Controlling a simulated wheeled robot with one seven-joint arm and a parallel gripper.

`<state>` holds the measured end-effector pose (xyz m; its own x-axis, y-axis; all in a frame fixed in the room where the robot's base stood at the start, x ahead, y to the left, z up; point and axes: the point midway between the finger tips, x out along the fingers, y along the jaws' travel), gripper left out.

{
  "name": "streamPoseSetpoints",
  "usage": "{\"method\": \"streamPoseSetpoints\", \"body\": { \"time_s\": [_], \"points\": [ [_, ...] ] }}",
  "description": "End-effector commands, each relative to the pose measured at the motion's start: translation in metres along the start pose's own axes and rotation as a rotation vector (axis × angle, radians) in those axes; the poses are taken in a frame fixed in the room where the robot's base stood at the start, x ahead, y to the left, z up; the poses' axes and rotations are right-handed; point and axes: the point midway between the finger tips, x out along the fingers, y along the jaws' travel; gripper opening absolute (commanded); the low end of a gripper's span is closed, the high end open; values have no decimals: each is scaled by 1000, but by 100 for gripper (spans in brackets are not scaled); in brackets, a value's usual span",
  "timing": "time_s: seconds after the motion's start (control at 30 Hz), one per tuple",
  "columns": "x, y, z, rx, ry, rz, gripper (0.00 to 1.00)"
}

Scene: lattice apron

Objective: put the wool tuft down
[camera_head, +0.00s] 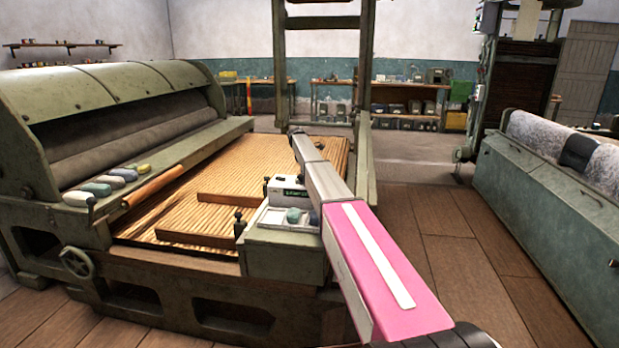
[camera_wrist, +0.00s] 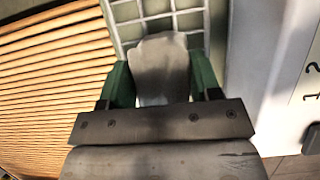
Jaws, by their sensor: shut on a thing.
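In the wrist view, my gripper (camera_wrist: 160,72) has green fingers on both sides of a pale grey wool tuft (camera_wrist: 158,66) and is shut on it. Beyond the tuft is a pale-barred grid (camera_wrist: 160,14) with grey-green cells. I cannot tell whether the tuft touches it. In the head view, my arm reaches over the near corner of the machine, and I cannot make out the gripper or the held tuft there. A white tray (camera_head: 268,222) on the green corner stand holds a teal tuft (camera_head: 293,215).
The slatted wooden apron (camera_head: 240,165) lies left of the stand, with loose wooden bars (camera_head: 195,240) on it. A small device with a dark display (camera_head: 287,190) stands behind the tray. Several tufts (camera_head: 95,188) line the machine's left ledge.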

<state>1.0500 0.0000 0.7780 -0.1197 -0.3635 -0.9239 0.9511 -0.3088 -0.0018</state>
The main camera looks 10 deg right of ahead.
Motion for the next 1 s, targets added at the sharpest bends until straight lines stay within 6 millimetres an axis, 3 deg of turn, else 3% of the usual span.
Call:
{"method": "streamPoseSetpoints", "body": {
  "time_s": [0.37,0.7,0.73,0.8,1.0],
  "points": [
    [37,0,-16,1,0,0,32],
    [40,0,-17,1,0,1,32],
    [40,0,-17,1,0,1,61],
    [40,0,-17,1,0,1,83],
    [40,0,-17,1,0,1,83]
  ]
}}
